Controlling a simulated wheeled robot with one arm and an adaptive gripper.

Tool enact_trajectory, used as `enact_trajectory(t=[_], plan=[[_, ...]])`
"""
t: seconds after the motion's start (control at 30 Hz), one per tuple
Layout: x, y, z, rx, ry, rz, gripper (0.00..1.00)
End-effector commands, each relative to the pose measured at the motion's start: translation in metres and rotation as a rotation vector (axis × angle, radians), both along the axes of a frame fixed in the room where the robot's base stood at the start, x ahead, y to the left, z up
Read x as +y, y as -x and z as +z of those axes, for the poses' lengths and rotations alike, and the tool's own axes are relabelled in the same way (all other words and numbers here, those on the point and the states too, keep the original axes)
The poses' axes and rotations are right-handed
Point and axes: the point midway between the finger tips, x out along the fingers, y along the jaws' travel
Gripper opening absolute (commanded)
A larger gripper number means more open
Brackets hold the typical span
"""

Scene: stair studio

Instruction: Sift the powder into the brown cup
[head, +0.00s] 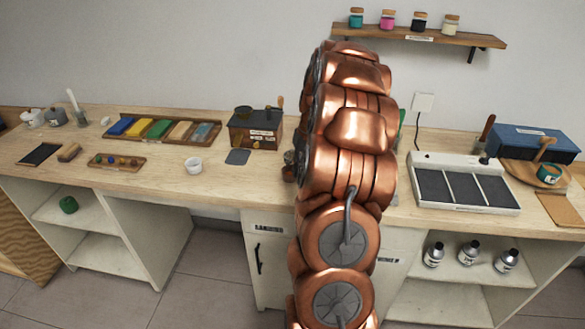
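My copper-coloured arm stands upright in the middle of the head view and hides part of the bench behind it. My gripper does not show. A small dark brown vessel (289,173), possibly the brown cup, stands on the bench at the arm's left edge, partly hidden by it. A small white cup (194,166) stands on the bench to the left of the box. I cannot make out any powder.
The bench (150,185) also holds a tray of coloured blocks (182,142), a tray of small balls (117,167) and a grey pad (237,157). To the right are a white three-panel tray (508,207) and a blue box (535,142). A wall shelf (425,37) holds jars.

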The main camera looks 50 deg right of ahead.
Motion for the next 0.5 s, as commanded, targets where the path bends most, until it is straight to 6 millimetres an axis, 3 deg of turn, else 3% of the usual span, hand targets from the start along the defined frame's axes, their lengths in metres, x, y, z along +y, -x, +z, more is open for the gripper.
enact_trajectory(t=[0.5], plan=[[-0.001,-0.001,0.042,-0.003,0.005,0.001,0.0]])
